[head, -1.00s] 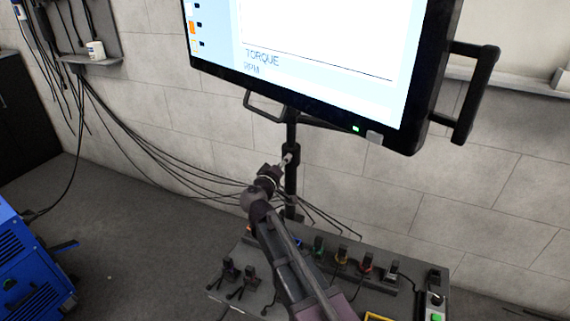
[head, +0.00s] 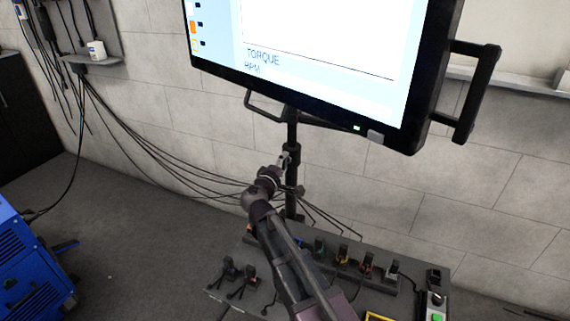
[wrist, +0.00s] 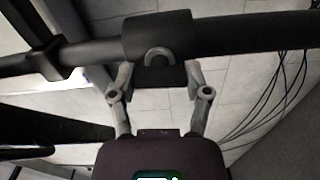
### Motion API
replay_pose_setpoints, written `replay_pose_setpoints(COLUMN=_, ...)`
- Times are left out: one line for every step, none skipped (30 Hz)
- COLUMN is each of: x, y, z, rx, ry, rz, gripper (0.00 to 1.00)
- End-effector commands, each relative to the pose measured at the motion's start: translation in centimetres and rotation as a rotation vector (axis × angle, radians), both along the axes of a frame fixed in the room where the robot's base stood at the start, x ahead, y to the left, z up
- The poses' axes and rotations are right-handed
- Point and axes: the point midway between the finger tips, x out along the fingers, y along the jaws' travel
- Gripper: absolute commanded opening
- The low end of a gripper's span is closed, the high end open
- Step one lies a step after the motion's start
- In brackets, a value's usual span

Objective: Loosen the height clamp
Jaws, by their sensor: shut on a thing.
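The height clamp is a dark collar (wrist: 158,34) around the black stand pole (wrist: 235,30), which runs across the top of the wrist view. A grey rounded piece and a dark block (wrist: 160,75) show on the collar's near side. My gripper (wrist: 158,80) has its two grey fingers on either side of this block, shut on the clamp. In the head view my gripper (head: 284,160) meets the collar (head: 292,150) on the upright pole (head: 292,130), below the monitor. The exact finger contact is too small to tell there.
The large monitor (head: 300,50) hangs just above, with side handles (head: 478,90). A grey bench (head: 375,270) with several coloured connectors lies below my arm. Cables (head: 150,150) run along the wall on the left. A blue machine (head: 30,265) stands at lower left.

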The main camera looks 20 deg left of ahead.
Motion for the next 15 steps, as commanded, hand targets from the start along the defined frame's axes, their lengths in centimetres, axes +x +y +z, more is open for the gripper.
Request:
replay_pose_setpoints(x=0.1, y=0.04, z=0.03, rx=-0.001, ry=-0.001, rz=0.001, gripper=0.15)
replay_pose_setpoints(x=0.1, y=0.04, z=0.03, rx=-0.001, ry=-0.001, rz=0.001, gripper=0.15)
replay_pose_setpoints(x=0.11, y=0.04, z=0.03, rx=0.0, ry=-0.001, rz=0.001, gripper=0.15)
replay_pose_setpoints(x=0.11, y=0.04, z=0.03, rx=0.0, ry=-0.001, rz=0.001, gripper=0.15)
replay_pose_setpoints(x=0.11, y=0.04, z=0.03, rx=0.0, ry=-0.001, rz=0.001, gripper=0.15)
replay_pose_setpoints(x=0.11, y=0.04, z=0.03, rx=0.0, ry=-0.001, rz=0.001, gripper=0.15)
replay_pose_setpoints(x=0.12, y=0.04, z=0.03, rx=0.0, ry=-0.001, rz=0.001, gripper=0.68)
replay_pose_setpoints(x=0.11, y=0.04, z=0.03, rx=0.0, ry=-0.001, rz=0.001, gripper=0.77)
replay_pose_setpoints(x=0.11, y=0.04, z=0.03, rx=0.001, ry=-0.001, rz=0.001, gripper=0.89)
replay_pose_setpoints(x=0.11, y=0.03, z=0.03, rx=0.001, ry=-0.001, rz=0.001, gripper=0.97)
replay_pose_setpoints(x=0.1, y=0.02, z=0.03, rx=0.001, ry=-0.001, rz=0.001, gripper=0.97)
replay_pose_setpoints(x=0.09, y=0.02, z=0.02, rx=0.001, ry=-0.001, rz=0.001, gripper=0.97)
replay_pose_setpoints(x=0.09, y=0.01, z=0.02, rx=0.001, ry=-0.001, rz=0.0, gripper=0.97)
replay_pose_setpoints(x=0.08, y=0.0, z=0.02, rx=0.001, ry=-0.001, rz=0.0, gripper=0.97)
replay_pose_setpoints(x=0.08, y=0.0, z=0.02, rx=0.001, ry=-0.001, rz=0.0, gripper=0.97)
